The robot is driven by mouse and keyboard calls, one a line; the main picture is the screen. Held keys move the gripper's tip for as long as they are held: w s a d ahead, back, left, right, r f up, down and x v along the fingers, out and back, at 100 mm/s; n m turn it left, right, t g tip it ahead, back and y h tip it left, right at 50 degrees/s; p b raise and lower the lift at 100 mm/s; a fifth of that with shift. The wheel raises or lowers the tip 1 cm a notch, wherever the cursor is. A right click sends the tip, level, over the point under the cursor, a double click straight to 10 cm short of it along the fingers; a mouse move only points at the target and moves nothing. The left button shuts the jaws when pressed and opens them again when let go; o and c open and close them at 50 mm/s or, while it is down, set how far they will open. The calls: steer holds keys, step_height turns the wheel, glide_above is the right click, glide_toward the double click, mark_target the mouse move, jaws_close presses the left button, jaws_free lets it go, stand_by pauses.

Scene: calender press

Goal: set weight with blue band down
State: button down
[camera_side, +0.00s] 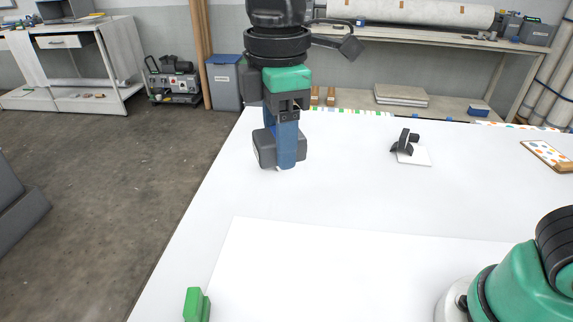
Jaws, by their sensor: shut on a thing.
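The weight (264,150) is a dark grey block with rounded ends, held low over the far left part of the white table (350,190). My gripper (286,152) points down and is shut on it. A blue upright strip runs down the middle of the weight's near side. I cannot tell how much of that blue is the band and how much is a gripper finger. The weight's underside is at or just above the table; I cannot tell whether it touches.
A small black clamp-like piece (405,142) stands on a white card right of the weight. A dotted board (548,155) lies at the far right edge. A green block (193,304) sits at the front left of a white sheet (330,270). The table's left edge is near the weight.

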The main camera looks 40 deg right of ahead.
mark_target(317, 295)
steer(key=s+d+f+n, duration=0.1)
steer(key=s+f+n, duration=0.1)
steer(key=s+n, duration=0.35)
steer(key=shift+m, duration=0.85)
steer(key=f, duration=0.6)
steer(key=s+f, duration=0.1)
steer(key=f, duration=0.6)
steer(key=s+f, duration=0.1)
steer(key=f, duration=0.5)
steer(key=shift+f, duration=0.2)
steer(key=shift+c, duration=1.4)
jaws_free()
steer(key=shift+f, duration=0.15)
